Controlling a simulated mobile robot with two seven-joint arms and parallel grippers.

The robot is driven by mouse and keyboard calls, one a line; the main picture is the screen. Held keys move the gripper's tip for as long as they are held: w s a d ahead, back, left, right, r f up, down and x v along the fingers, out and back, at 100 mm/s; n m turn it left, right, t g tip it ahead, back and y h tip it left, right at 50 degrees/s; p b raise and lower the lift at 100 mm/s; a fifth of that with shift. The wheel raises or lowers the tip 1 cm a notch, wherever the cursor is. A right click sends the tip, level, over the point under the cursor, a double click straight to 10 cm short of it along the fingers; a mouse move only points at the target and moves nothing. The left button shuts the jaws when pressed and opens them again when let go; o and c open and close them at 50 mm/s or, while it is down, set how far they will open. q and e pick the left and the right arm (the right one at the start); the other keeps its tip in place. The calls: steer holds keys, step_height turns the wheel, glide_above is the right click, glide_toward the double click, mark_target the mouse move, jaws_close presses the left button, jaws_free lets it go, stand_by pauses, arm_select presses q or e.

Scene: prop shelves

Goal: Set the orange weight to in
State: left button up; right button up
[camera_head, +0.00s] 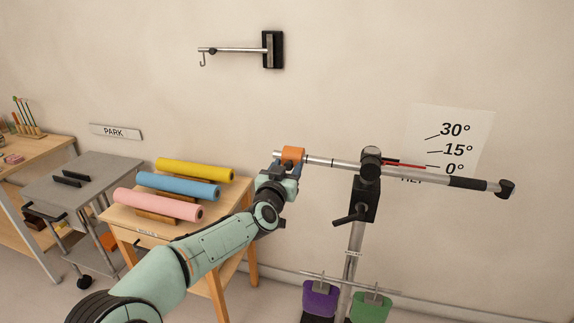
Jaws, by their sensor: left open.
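The orange weight (292,155) sits around the left part of a metal balance bar (335,163), near its left end. The bar slopes slightly down to the right and is carried by a pivot on a stand (369,165). My left gripper (288,170) is at the orange weight, just below and against it from this view. Its jaws are open, and the fingers are partly hidden by the weight and the wrist. My right gripper is not in view.
An angle chart (455,130) and red pointer (404,164) are behind the bar. Purple (320,300) and green (370,308) weights hang low on the stand. A wooden table (150,228) with coloured rolls is left; a grey cart (85,180) stands farther left.

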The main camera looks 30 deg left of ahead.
arm_select(q)
steer(key=shift+w+a, duration=0.1)
steer(key=shift+w, duration=0.15)
jaws_close()
steer(key=d+p, duration=0.2)
steer(key=d, duration=0.1)
steer(key=w+d+p, duration=0.1)
steer(key=d, duration=0.1)
steer(key=shift+w+r, duration=0.1)
steer(key=shift+r, duration=0.2)
steer(key=d+p, duration=0.1)
steer(key=d, duration=0.1)
steer(key=w+d+p, duration=0.1)
steer(key=d, duration=0.2)
steer(key=w+d+p, duration=0.1)
steer(key=d, duration=0.2)
steer(key=shift+d+f, duration=0.15)
steer(key=shift+d+f+p, duration=0.15)
steer(key=shift+d+p, duration=0.15)
steer(key=shift+d, duration=0.1)
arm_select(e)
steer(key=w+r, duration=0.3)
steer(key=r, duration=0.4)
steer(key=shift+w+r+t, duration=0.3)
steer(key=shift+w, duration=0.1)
